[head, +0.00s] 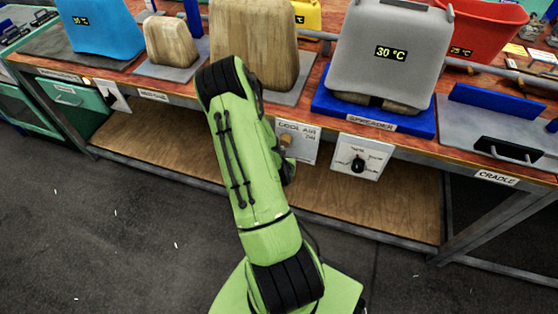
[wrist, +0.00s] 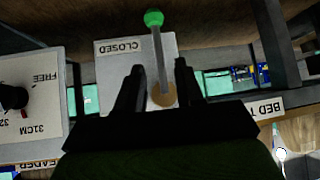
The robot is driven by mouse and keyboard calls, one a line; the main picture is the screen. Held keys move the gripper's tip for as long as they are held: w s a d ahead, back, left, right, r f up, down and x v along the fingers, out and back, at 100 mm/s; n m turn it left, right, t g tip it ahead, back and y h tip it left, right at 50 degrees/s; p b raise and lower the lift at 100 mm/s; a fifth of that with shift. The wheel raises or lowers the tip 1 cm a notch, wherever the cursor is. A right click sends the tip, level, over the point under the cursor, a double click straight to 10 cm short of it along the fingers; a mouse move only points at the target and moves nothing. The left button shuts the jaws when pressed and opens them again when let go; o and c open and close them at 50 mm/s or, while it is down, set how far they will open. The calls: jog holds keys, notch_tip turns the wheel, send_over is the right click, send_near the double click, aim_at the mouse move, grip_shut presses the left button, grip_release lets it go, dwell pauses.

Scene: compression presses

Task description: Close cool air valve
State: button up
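A dial panel marked "FREE" (wrist: 38,62) is beside the valve; it also shows in the head view (head: 359,158). The wooden bench carries a grey 30 °C block (head: 385,75) on a blue spreader base (head: 330,103). A wooden shelf (head: 390,205) lies below.

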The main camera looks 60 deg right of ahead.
jog(key=p+v, duration=0.8)
jog(key=p, duration=0.2)
dwell(0.4)
